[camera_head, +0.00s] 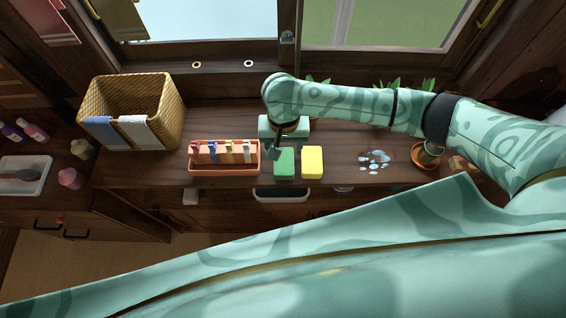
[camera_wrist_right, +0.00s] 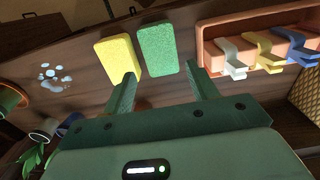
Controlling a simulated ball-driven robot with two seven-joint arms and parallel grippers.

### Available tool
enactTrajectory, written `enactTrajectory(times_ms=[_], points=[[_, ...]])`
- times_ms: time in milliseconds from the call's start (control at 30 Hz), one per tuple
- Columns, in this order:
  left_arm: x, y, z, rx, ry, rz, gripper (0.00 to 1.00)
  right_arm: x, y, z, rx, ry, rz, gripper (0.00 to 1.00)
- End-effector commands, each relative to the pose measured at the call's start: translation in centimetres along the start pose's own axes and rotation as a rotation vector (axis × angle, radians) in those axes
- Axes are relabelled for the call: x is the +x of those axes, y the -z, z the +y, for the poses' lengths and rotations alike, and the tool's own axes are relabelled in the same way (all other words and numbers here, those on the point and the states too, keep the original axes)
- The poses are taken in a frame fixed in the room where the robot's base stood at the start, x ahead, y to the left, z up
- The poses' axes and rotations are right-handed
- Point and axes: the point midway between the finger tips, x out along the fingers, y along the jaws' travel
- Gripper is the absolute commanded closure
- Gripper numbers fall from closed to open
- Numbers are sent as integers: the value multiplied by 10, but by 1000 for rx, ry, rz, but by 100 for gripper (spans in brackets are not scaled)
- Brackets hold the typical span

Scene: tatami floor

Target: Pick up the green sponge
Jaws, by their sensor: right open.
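The green sponge (camera_head: 285,165) lies on the wooden counter between the clip tray and a yellow sponge in the head view. It also shows in the right wrist view (camera_wrist_right: 158,49), upper middle. My right gripper (camera_head: 279,148) is at the back end of the green sponge, partly covering it in the head view. In the right wrist view its two fingers (camera_wrist_right: 162,75) are apart, with the near end of the green sponge in line with the gap. Nothing is held between them. My left gripper does not show.
The yellow sponge (camera_head: 312,163) lies close to the right. An orange tray (camera_head: 225,171) of coloured clips stands close to the left. A wet patch (camera_head: 374,160) and a plant pot (camera_head: 425,158) are farther right. A wicker basket (camera_head: 168,115) stands back left.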

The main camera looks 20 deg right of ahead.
Motion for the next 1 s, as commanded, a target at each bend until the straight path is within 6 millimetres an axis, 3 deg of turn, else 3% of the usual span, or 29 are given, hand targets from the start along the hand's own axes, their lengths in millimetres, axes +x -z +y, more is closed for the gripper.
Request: enactTrajectory(times_ms=[33, 100, 367, 633, 900, 1000], points=[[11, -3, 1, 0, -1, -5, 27, 18, 0, 0, 2, 0, -3, 42], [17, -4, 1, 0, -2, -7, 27, 30, 0, -1, 0, 0, -2, 42], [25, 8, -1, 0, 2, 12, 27, 47, 0, -1, 1, 2, 1, 42], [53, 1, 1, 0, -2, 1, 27, 91, 1, 1, 0, 0, -1, 42], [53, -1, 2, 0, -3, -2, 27, 94, 1, 1, 0, 2, 3, 42], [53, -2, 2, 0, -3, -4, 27, 94, 1, 1, 0, 2, 3, 67]])
